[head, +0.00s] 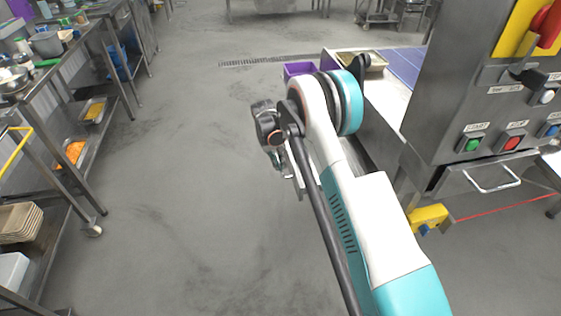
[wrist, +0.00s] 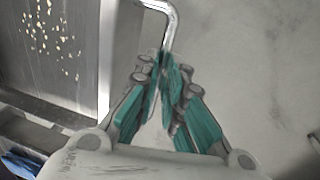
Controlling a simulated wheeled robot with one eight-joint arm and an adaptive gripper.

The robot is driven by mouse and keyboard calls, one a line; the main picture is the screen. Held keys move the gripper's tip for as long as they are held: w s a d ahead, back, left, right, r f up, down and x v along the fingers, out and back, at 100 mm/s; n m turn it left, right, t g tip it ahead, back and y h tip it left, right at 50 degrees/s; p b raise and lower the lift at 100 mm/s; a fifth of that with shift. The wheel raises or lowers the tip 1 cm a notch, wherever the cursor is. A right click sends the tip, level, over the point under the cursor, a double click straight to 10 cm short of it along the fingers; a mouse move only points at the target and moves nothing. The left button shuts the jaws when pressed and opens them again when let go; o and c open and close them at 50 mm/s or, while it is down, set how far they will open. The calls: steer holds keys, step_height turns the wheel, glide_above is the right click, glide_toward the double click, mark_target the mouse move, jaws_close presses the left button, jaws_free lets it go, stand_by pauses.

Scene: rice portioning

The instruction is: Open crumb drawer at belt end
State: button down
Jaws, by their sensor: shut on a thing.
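My gripper (wrist: 164,64) has teal finger pads closed together on a bent metal bar handle (wrist: 172,22) in the wrist view. The handle joins a grey metal front panel (wrist: 122,50). Left of that panel is the crumb drawer's metal inside (wrist: 28,68), with pale crumbs scattered in it, so the drawer stands at least partly open. In the head view my gripper (head: 272,150) is beside the belt's near left side. My arm hides most of the drawer and its handle there.
The belt (head: 402,62) and a control cabinet (head: 440,120) with buttons are at right. A purple bin (head: 300,69) sits behind my arm. Steel shelving (head: 105,75) lines the left. The grey floor (head: 180,190) between is clear.

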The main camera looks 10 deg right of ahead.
steer(key=c, duration=1.7)
jaws_free()
steer(key=shift+r, duration=0.1)
steer(key=r, duration=0.4)
steer(key=a+r, duration=0.1)
steer(key=r, duration=0.2)
steer(key=a+r, duration=0.1)
steer(key=r, duration=0.3)
steer(key=shift+a+r, duration=0.2)
steer(key=shift+r, duration=0.1)
